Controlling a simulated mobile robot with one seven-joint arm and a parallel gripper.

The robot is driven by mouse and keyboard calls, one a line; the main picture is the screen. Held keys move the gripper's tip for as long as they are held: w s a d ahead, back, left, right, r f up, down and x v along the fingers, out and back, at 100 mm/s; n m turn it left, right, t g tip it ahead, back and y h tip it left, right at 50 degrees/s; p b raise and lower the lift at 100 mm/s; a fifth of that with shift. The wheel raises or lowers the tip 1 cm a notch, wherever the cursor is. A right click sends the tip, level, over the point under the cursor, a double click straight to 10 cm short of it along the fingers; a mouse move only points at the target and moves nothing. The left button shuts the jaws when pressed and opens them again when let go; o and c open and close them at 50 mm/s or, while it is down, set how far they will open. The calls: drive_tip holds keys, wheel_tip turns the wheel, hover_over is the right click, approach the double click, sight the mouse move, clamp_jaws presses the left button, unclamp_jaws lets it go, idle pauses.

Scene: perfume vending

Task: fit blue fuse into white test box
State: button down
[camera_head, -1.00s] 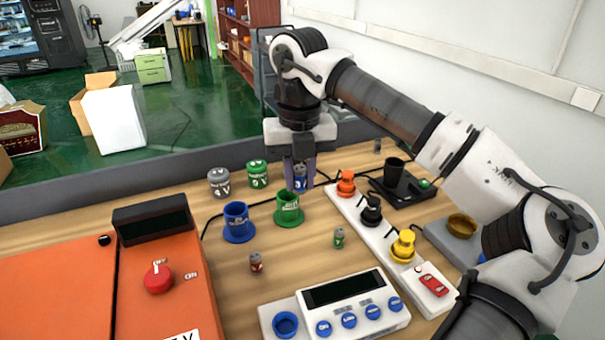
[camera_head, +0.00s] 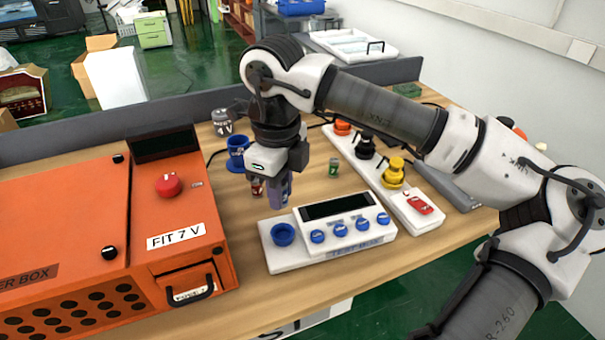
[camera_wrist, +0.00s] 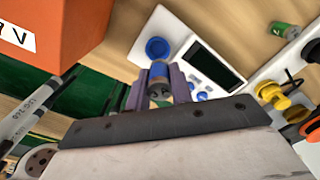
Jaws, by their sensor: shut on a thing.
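My gripper (camera_head: 273,190) has purple fingers and points down above the table, just behind the left end of the white test box (camera_head: 270,260). It is shut on the blue fuse (camera_wrist: 158,70), a small cylinder with a blue band and a grey end. In the head view the fingers mostly hide the fuse. The test box has a round blue socket (camera_head: 283,234) at its left, a dark display and several blue knobs. In the wrist view the socket (camera_wrist: 157,48) shows just beyond the fuse, and the two look apart.
An orange tester box (camera_head: 60,235) with a "FIT 7 V" label stands at the left. A red fuse (camera_head: 257,188) shows beside the fingers, and a green fuse (camera_head: 334,168) stands behind the test box. A white strip with coloured plugs (camera_head: 375,180) lies at the right.

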drive_tip(key=shift+s+f, duration=0.25)
drive_tip(key=shift+s, duration=0.05)
drive_tip(key=shift+f+b, duration=1.6)
drive_tip(key=shift+f, duration=1.1)
drive_tip(key=shift+b, duration=0.55)
drive_tip(key=shift+f+b, duration=0.85)
drive_tip(key=shift+f, duration=0.05)
drive_tip(key=shift+r, duration=0.15)
drive_tip(key=shift+r+p, duration=1.15)
drive_tip(key=shift+r, duration=0.8)
wheel_tip(320, 180, up, 13)
drive_tip(key=p, duration=1.3)
drive_tip(key=shift+r, duration=0.2)
